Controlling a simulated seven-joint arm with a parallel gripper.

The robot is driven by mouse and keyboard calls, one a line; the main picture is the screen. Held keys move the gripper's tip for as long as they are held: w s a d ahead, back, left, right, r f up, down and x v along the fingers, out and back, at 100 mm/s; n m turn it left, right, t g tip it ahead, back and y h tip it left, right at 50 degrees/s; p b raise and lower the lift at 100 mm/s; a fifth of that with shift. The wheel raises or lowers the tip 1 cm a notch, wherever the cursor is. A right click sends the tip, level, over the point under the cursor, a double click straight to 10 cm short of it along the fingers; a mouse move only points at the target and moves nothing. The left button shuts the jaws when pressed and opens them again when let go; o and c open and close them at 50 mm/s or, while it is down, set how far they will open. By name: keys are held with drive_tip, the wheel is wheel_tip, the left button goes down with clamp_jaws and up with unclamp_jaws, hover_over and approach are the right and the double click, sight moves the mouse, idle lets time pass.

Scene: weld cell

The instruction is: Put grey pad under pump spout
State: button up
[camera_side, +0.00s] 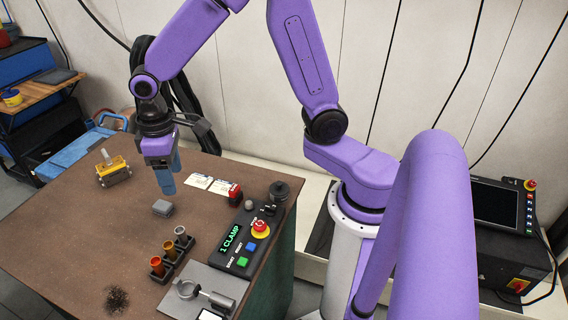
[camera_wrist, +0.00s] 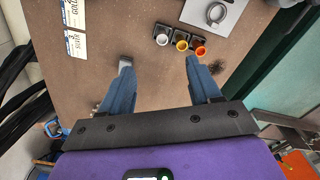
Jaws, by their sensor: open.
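The grey pad (camera_side: 162,208) is a small block lying flat on the brown table. In the wrist view it shows partly (camera_wrist: 125,62), at the tip of the left-hand finger, which hides some of it. My gripper (camera_side: 168,190) points down above the table, its blue fingers close to the pad in the side view. In the wrist view my gripper (camera_wrist: 160,68) is open, with only bare table between the fingers. A yellow device with a silver top (camera_side: 113,170) stands at the table's far left; I cannot make out a spout on it for certain.
A rack of small cups (camera_side: 170,250) stands in front of the pad. A metal plate with a ring clamp (camera_side: 205,292) and a control box (camera_side: 240,245) are to the right. White cards (camera_side: 210,184) lie behind. The table between pad and yellow device is clear.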

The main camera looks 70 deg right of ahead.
drive_tip(key=s+d+r+n, duration=0.2)
drive_tip(key=s+d+n, duration=0.1)
drive_tip(key=s, duration=0.8)
drive_tip(key=s+d+r+n, duration=0.2)
drive_tip(key=s+n, duration=0.2)
drive_tip(key=s, duration=0.7)
drive_tip(key=shift+s+d, duration=0.2)
drive_tip(key=shift+d, duration=0.2)
drive_tip(key=o, duration=0.5)
drive_tip(key=shift+s+d, duration=0.15)
drive_tip(key=shift+s, duration=0.15)
drive_tip(key=shift+c, duration=0.2)
